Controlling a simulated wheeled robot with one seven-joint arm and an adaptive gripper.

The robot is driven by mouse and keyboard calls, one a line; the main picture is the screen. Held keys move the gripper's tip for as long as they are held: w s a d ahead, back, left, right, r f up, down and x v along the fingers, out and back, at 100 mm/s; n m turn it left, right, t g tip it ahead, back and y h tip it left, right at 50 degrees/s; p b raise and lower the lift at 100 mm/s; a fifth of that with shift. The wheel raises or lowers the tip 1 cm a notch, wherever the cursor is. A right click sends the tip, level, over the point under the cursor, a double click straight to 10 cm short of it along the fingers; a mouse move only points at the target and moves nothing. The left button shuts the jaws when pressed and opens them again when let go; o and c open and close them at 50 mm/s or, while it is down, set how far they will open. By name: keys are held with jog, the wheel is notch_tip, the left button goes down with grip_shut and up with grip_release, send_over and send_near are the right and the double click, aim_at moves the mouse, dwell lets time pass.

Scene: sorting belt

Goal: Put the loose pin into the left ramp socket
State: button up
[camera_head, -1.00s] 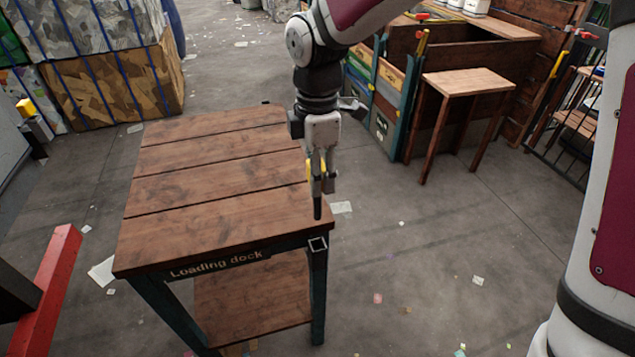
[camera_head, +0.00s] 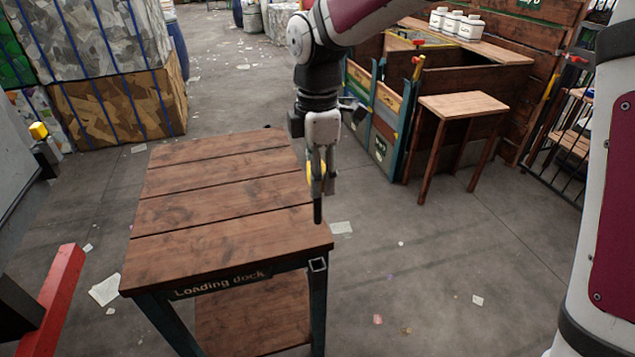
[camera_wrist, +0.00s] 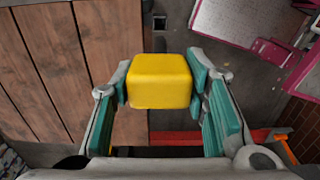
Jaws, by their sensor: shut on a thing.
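The loose pin has a yellow head (camera_head: 312,166) and a dark shaft (camera_head: 318,207) that points straight down. My gripper (camera_head: 322,178) is shut on the yellow head, beside the right edge of the wooden Loading dock table (camera_head: 217,218). In the wrist view the yellow head (camera_wrist: 160,80) sits between the teal finger pads and hides the shaft.
The table top is bare. A red beam (camera_head: 52,303) stands at the lower left. Strapped bales (camera_head: 115,100) stand at the back left. A wooden stool (camera_head: 463,105) and a sorting bench with white bottles (camera_head: 453,22) stand at the right. The floor between has scattered scraps.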

jog(key=shift+r+p, duration=0.85)
jog(key=shift+r, duration=2.45)
